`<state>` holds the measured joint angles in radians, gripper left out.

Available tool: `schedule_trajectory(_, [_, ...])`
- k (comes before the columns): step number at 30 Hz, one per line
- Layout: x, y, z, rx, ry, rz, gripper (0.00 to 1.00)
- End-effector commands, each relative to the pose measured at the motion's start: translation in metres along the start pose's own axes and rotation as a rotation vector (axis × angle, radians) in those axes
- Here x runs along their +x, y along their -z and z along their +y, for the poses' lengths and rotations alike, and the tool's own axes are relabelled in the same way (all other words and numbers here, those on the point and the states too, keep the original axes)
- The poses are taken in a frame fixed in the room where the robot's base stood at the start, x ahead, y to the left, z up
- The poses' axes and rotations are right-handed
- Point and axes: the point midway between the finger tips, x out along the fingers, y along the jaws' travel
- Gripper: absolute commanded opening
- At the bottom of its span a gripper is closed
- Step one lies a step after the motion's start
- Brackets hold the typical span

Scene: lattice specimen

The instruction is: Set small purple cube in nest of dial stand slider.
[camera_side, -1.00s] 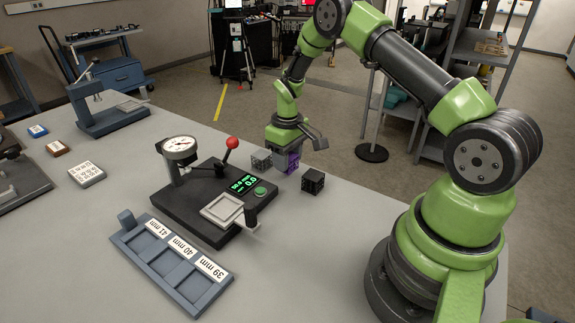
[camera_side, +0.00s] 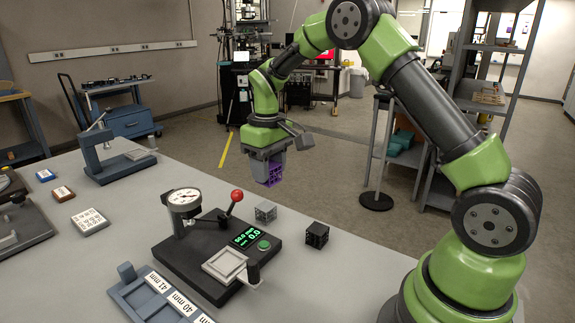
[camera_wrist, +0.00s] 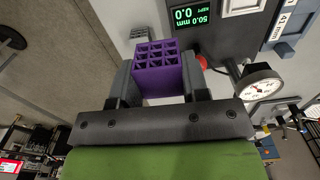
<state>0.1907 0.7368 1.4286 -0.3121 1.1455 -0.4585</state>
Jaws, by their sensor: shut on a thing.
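The small purple lattice cube (camera_side: 270,173) is between the fingers of my gripper (camera_side: 268,170), which is shut on it and holds it in the air above the table. In the wrist view the purple cube (camera_wrist: 161,66) shows its open lattice face between the two dark fingers. The dial stand (camera_side: 205,245) stands on the table below and left of my gripper, with a round dial, a red-knobbed lever and a green display reading 50.0 mm and 0.0. Its slider (camera_side: 225,266) is a pale square plate at the front right. No cube is seen on it.
A grey lattice cube (camera_side: 265,212) and a black lattice cube (camera_side: 316,235) sit on the table right of the stand. A blue-grey tray (camera_side: 133,291) labelled in mm lies in front. Another blue-grey stand (camera_side: 118,163) and small labelled blocks are at the left.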

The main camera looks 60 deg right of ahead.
Motion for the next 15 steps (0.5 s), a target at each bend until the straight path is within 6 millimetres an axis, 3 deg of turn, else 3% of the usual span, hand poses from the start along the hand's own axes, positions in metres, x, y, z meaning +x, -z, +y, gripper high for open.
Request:
schedule_trajectory(6, [0.000, 0.002, -0.073, -0.033, 0.000, 0.000, 0.20])
schedule_trajectory(15, [0.000, -0.008, -0.140, -0.052, 0.000, 0.001, 0.20])
